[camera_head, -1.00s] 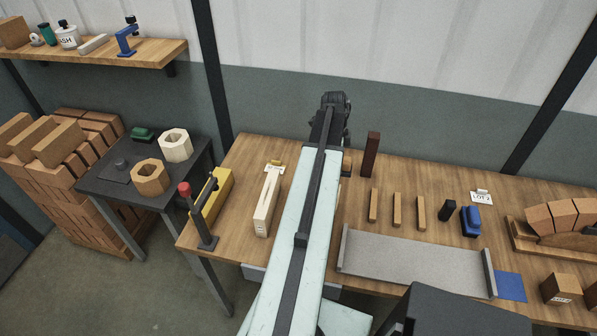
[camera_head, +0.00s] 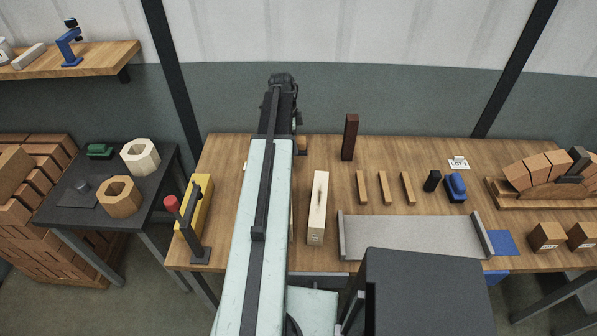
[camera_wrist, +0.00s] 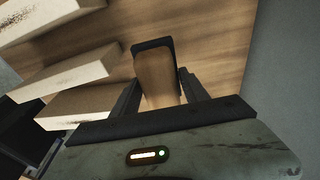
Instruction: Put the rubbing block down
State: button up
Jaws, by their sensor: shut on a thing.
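The rubbing block (camera_wrist: 157,78) shows in the wrist view as a wooden body with a dark grey layer along its far end. My gripper (camera_wrist: 158,85) has a dark finger on each side of it and is shut on it. Bare wooden tabletop lies behind the block in that view; I cannot tell whether the block touches it. In the head view my arm reaches over the bench (camera_head: 222,160) and covers most of the gripper. A small brown piece showing right of the arm may be the block.
Pale slotted wooden pieces (camera_wrist: 75,105) lie left of the gripper in the wrist view; one pale piece (camera_head: 318,205) shows right of my arm. A dark red upright block (camera_head: 350,138), thin sticks (camera_head: 384,188) and a grey tray (camera_head: 410,236) stand farther right. A yellow piece (camera_head: 198,205) is left.

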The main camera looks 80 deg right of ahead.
aim_at(298, 141)
jog(key=d+f, duration=0.1)
jog(key=s+d+f+b, duration=0.1)
jog(key=d, duration=0.1)
jog(key=shift+s+f, duration=0.1)
notch_tip(298, 141, down, 10)
jog(key=b, duration=0.9)
jog(key=shift+b, duration=0.4)
jog(key=shift+r, duration=0.4)
jog(key=shift+f, duration=0.2)
jog(key=o, duration=1.3)
jog(key=r+p, duration=0.4)
jog(key=w+r+p, duration=0.1)
jog(key=r+p, duration=0.7)
jog(key=shift+w+a+r+p, duration=0.15)
jog(key=shift+w+r+p, duration=0.1)
jog(key=shift+w+p, duration=0.1)
jog(key=shift+f, duration=0.1)
